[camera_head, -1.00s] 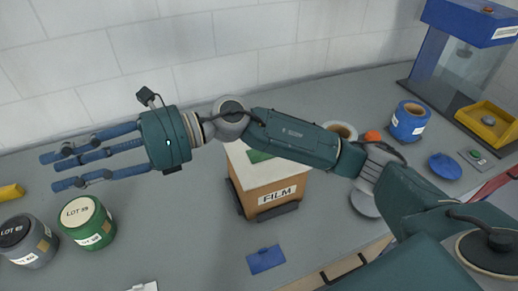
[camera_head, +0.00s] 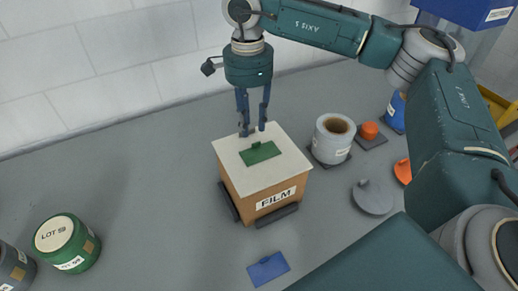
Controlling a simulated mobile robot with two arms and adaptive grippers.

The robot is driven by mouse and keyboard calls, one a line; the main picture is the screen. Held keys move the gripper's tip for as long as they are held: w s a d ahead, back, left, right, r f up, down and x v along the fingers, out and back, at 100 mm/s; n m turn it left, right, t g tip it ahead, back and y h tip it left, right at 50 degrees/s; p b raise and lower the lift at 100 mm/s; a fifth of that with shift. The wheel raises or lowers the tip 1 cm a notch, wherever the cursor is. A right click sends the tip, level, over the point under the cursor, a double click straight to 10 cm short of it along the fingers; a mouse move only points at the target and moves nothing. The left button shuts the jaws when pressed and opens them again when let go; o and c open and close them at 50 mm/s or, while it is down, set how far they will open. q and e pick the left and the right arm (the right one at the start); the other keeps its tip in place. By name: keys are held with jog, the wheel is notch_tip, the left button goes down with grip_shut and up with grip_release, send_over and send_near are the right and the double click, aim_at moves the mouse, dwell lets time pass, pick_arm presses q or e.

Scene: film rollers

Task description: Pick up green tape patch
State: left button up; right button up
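The green tape patch (camera_head: 260,153) lies flat on the pale top of the box marked FILM (camera_head: 264,188), with a small tab on its back edge. My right gripper (camera_head: 252,134) points down just behind the patch, over the back part of the box top. Its blue fingers are apart with nothing visible between them. I cannot tell whether the fingertips touch the box top. My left gripper is not in view.
A blue patch (camera_head: 268,269) lies on the grey table in front of the box. A white roll (camera_head: 333,139), an orange knob (camera_head: 369,131) and a grey disc (camera_head: 373,197) are to the right. A green LOT roll (camera_head: 66,243) stands far left.

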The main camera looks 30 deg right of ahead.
aim_at(252, 144)
jog(key=shift+f, duration=0.45)
jog(key=f+p, duration=0.1)
jog(key=f, duration=0.1)
jog(key=f+p, duration=0.1)
jog(key=f, duration=0.1)
jog(key=shift+s+f, duration=0.2)
jog(key=shift+f, duration=0.5)
grip_shut()
